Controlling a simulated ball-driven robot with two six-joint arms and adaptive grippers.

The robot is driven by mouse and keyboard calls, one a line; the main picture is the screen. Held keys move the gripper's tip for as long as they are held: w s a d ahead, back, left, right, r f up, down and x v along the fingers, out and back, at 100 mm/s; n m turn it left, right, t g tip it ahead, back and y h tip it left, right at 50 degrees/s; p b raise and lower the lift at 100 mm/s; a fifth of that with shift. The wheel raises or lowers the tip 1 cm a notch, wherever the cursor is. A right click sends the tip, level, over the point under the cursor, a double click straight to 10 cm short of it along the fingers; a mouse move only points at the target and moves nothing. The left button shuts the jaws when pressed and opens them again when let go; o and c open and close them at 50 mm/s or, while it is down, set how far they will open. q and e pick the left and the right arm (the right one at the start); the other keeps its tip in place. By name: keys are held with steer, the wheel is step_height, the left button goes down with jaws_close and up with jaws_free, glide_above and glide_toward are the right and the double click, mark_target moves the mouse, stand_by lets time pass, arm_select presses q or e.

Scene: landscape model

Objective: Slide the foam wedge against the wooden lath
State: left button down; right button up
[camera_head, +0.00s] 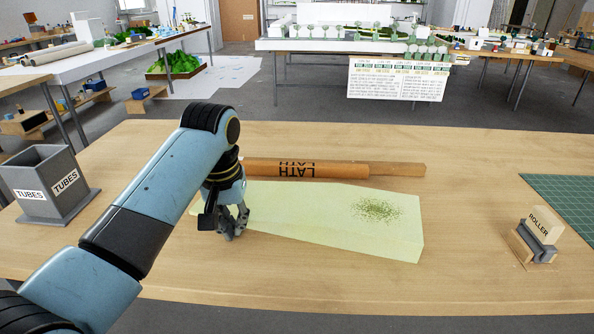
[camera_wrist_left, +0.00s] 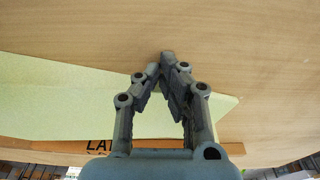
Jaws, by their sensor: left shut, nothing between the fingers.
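The pale green foam wedge (camera_head: 310,210) lies on the table, its thick end to the right and dark green specks on top. The wooden lath (camera_head: 400,170), with a brown part marked LATH, lies behind it. A strip of table shows between them at the right; at the left I cannot tell if they touch. My left gripper (camera_head: 232,236) is shut and empty, pointing down at the wedge's near edge, left of its middle. In the left wrist view the fingertips (camera_wrist_left: 167,55) are over bare wood just past the wedge (camera_wrist_left: 60,100). My right gripper is out of view.
A grey TUBES holder (camera_head: 40,205) stands at the left. A ROLLER block (camera_head: 535,240) stands at the right, near a green cutting mat (camera_head: 570,200).

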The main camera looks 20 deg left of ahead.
mark_target(236, 213)
arm_select(q)
steer(key=shift+w+a+b, duration=0.3)
steer(key=shift+w, duration=0.8)
steer(key=shift+w+a+b, duration=0.25)
steer(key=shift+w+b, duration=0.05)
steer(key=shift+w, duration=0.75)
steer(key=shift+s+d+r+p, duration=0.1)
steer(key=shift+s+d+p, duration=0.05)
steer(key=shift+s+p, duration=0.65)
steer(key=shift+s+d+p, duration=0.15)
steer(key=shift+s+p, duration=0.3)
steer(key=shift+p, duration=0.35)
steer(key=shift+s, duration=0.2)
steer(key=shift+d, duration=0.1)
step_height(236, 213, up, 8)
steer(key=p, duration=1)
